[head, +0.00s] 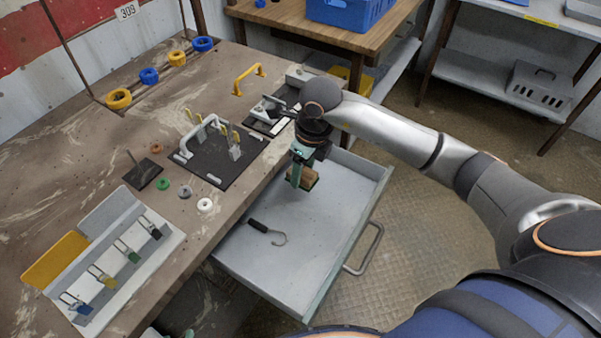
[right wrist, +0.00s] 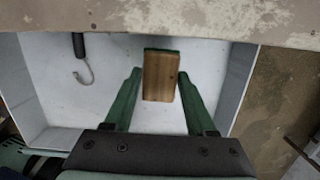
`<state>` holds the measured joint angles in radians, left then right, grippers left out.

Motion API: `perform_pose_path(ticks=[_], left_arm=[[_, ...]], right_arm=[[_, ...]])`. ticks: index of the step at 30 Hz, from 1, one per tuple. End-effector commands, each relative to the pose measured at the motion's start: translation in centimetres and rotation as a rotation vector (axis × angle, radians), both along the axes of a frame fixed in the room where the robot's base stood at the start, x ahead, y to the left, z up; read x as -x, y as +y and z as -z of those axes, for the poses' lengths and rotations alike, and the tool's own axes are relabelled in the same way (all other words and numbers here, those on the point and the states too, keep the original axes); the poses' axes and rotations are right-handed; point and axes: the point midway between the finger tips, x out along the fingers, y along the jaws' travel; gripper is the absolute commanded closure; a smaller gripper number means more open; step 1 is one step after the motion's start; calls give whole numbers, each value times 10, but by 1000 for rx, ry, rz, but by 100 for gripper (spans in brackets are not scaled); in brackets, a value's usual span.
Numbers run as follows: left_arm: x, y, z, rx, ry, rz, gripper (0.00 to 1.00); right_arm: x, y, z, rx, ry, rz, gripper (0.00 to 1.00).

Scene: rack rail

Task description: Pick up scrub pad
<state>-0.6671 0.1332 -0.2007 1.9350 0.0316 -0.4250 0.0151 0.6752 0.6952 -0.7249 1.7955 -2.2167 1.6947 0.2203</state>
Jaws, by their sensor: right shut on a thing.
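The scrub pad (right wrist: 161,77) is a brown, wood-like block with a thin green layer along its far edge. My right gripper (head: 303,176) points down over the open drawer (head: 335,220), shut on the pad. In the right wrist view the pad sits between the two green fingertips, with the drawer floor behind it. In the head view the pad (head: 311,178) is partly covered by the fingers. Whether it touches the drawer floor is hard to tell. A green part at the bottom edge of the head view may be my left gripper (head: 188,334); its jaws are unclear.
A black-handled hook (head: 267,232) lies in the drawer, left of the pad. The workbench (head: 60,170) above the drawer holds a padlock rack (head: 110,262), coloured rings and a dark board with a handle (head: 215,155). The drawer's walls and front handle (head: 368,250) surround the gripper's space.

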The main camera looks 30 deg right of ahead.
Motion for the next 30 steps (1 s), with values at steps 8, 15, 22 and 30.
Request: perform_pose_path(ticks=[8, 15, 22, 30], left_arm=[[-1, 0, 0, 0, -4, -1, 50], [0, 0, 2, -1, 0, -1, 50], [0, 0, 3, -1, 3, 0, 50], [0, -1, 2, 1, 1, 2, 50]], right_arm=[[55, 4, -51, 2, -3, -4, 98], [98, 9, -70, 2, -3, -2, 98], [120, 11, -80, 1, 0, 1, 98], [125, 11, -82, 1, 0, 1, 98]])
